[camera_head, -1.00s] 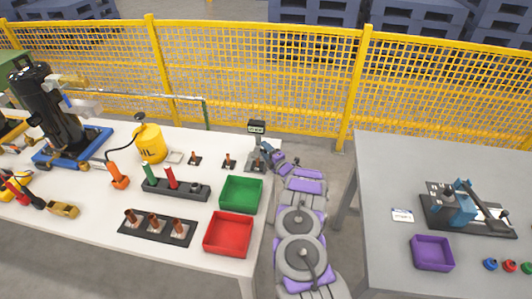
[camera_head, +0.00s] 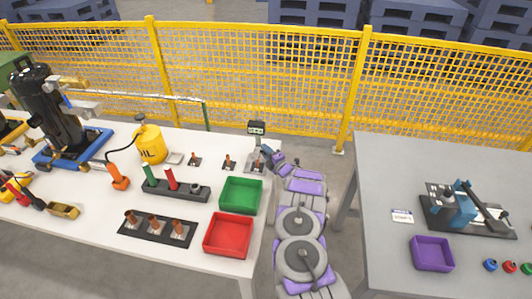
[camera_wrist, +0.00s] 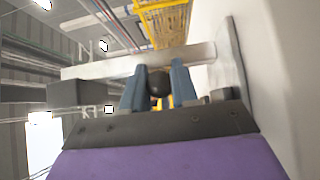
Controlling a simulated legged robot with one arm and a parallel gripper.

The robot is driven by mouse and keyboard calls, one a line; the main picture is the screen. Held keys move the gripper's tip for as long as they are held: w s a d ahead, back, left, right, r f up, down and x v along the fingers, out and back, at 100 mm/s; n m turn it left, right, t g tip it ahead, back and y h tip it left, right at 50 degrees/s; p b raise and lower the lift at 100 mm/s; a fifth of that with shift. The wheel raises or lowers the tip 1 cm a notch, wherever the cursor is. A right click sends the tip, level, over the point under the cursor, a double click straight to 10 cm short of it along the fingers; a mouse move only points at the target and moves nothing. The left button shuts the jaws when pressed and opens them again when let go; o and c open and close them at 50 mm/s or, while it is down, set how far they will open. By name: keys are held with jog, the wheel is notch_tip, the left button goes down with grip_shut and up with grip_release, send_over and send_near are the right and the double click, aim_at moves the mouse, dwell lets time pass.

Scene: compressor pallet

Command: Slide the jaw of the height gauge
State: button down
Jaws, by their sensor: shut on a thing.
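The height gauge (camera_head: 256,128) stands at the far right corner of the white table, with a dark display head on a short upright. My gripper (camera_head: 267,154) is at its right side, small and partly merged with it in the head view. In the wrist view, the two blue-grey fingers of my gripper (camera_wrist: 158,78) are shut on a dark round knob (camera_wrist: 157,88). A pale bar (camera_wrist: 205,54) of the gauge runs behind the fingers, between a dark block (camera_wrist: 95,94) at left and an upright plate at right. The jaw's measuring face cannot be made out.
Green (camera_head: 241,196) and red (camera_head: 228,234) bins stand in front of the gauge on the white table (camera_head: 95,225). Small stands with copper-coloured parts (camera_head: 228,163) are to its left. A yellow mesh fence (camera_head: 290,75) runs behind. A grey table (camera_head: 385,170) is at right.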

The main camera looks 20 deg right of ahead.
notch_tip(320, 180, up, 3)
jog(key=p, duration=0.4)
jog(key=shift+r, duration=0.2)
jog(key=shift+f, duration=0.1)
jog(key=c, duration=0.9)
grip_release()
jog(key=s+d+p, duration=0.1)
jog(key=s+p, duration=0.1)
jog(key=s, duration=0.3)
jog(key=s+d+p, duration=0.1)
jog(key=s, duration=0.5)
jog(key=s+d+p, duration=0.1)
jog(key=s+p, duration=0.1)
jog(key=s, duration=0.4)
jog(key=shift+d+p, duration=0.2)
jog(key=shift+p, duration=0.1)
